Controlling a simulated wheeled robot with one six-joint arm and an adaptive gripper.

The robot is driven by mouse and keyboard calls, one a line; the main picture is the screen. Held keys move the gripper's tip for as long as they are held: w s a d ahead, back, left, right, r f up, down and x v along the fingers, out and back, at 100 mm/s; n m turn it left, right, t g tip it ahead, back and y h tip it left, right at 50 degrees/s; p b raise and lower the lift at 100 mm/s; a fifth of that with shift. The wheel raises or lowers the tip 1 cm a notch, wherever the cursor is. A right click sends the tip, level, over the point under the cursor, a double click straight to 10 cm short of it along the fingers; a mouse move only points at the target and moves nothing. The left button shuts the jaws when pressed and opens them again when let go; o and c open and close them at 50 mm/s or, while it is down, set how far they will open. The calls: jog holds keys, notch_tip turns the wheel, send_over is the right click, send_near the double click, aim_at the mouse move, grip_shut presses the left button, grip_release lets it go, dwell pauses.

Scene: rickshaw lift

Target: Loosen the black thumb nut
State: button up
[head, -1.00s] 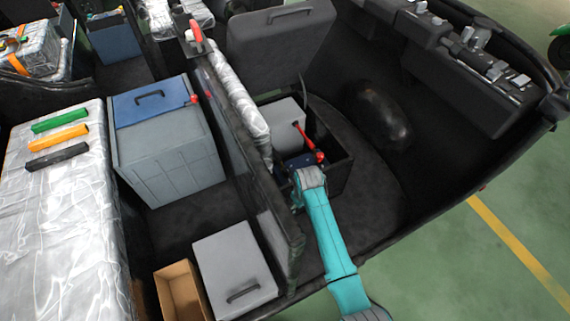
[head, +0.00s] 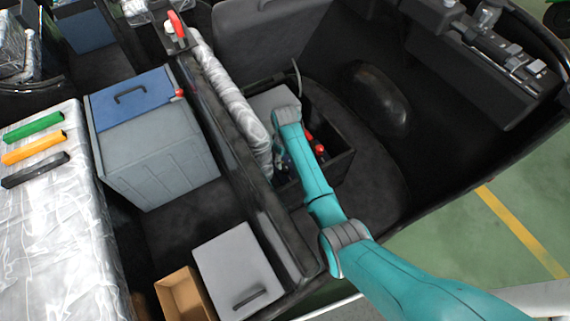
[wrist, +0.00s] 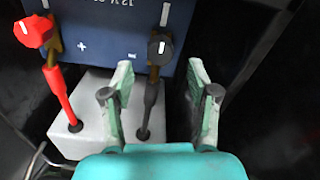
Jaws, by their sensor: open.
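The black thumb nut (wrist: 160,48) has a white mark and sits on the minus terminal of a dark blue 12 V battery (wrist: 108,30) in the wrist view. A black cable (wrist: 150,95) runs from that terminal down into a white block (wrist: 95,140). My gripper (wrist: 160,66) is open and empty. Its two fingertips stand to the left and right of the nut's line, just below the nut in the picture, apart from it. In the head view my arm hides the gripper, the nut and most of the battery.
A red thumb nut (wrist: 33,31) with a red cable (wrist: 58,95) is on the plus terminal at left. Dark walls of the battery box (head: 335,168) stand close around. A grey-blue cabinet (head: 155,150) and a grey lidded box (head: 235,268) are left of the partition.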

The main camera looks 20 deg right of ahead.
aim_at(285, 165)
jog(key=shift+f, duration=2.55)
grip_shut()
